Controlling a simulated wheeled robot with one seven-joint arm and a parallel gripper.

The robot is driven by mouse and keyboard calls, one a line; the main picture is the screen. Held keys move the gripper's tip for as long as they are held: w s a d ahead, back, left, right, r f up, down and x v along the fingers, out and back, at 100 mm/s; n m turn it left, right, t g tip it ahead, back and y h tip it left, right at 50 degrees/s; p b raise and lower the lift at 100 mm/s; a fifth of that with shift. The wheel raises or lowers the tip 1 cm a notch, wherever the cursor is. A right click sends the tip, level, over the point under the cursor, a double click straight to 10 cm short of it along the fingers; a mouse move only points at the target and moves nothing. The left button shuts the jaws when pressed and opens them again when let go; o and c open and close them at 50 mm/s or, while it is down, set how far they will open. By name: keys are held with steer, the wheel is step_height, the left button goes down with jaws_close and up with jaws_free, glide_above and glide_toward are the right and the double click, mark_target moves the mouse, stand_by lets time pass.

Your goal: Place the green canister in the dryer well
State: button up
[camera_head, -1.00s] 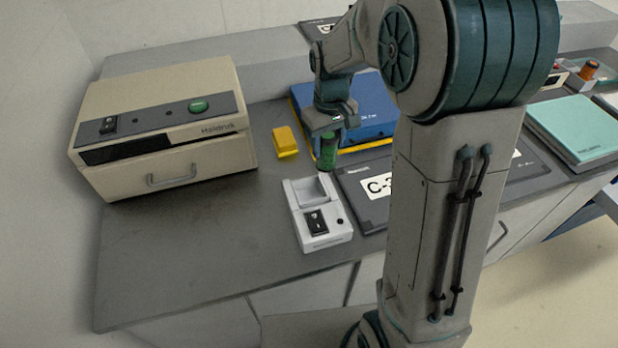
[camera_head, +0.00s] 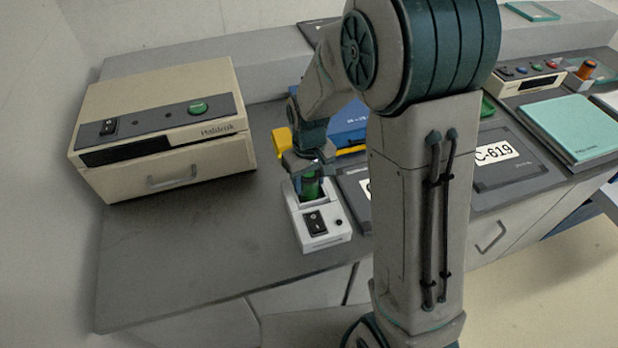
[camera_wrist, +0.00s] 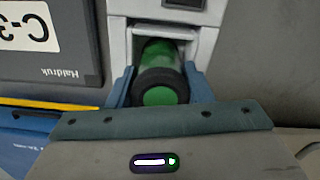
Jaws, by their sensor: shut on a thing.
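The green canister (camera_head: 311,188) is at the well of the small white dryer (camera_head: 325,238), its lower end inside the well's outline. In the wrist view the canister (camera_wrist: 160,95) has a dark band and a green end, and points into the white-walled well (camera_wrist: 117,45). My gripper (camera_head: 309,172) is shut on the canister, with a blue finger on each side of it in the wrist view (camera_wrist: 160,88). Whether the canister touches the well's floor is hidden.
A beige box with a drawer (camera_head: 165,130) stands at the left. A yellow block (camera_head: 283,140) and a blue case (camera_head: 347,125) lie behind the dryer. A dark panel (camera_head: 357,190) is close on its right. The bench front left is clear.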

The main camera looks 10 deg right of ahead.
steer(key=shift+f, duration=0.2)
steer(key=o, duration=1.1)
steer(key=shift+r, duration=0.1)
steer(key=shift+c, duration=0.2)
step_height(320, 180, up, 11)
steer(key=shift+r, duration=0.15)
steer(key=s+d+r+m+t, duration=0.1)
steer(key=s+d, duration=0.3)
steer(key=s, duration=0.4)
steer(key=s+d+r+m+t, duration=0.2)
steer(key=s+d+r+m, duration=0.1)
steer(key=s+d, duration=0.2)
steer(key=shift+s+m, duration=0.4)
steer(key=shift+s, duration=1)
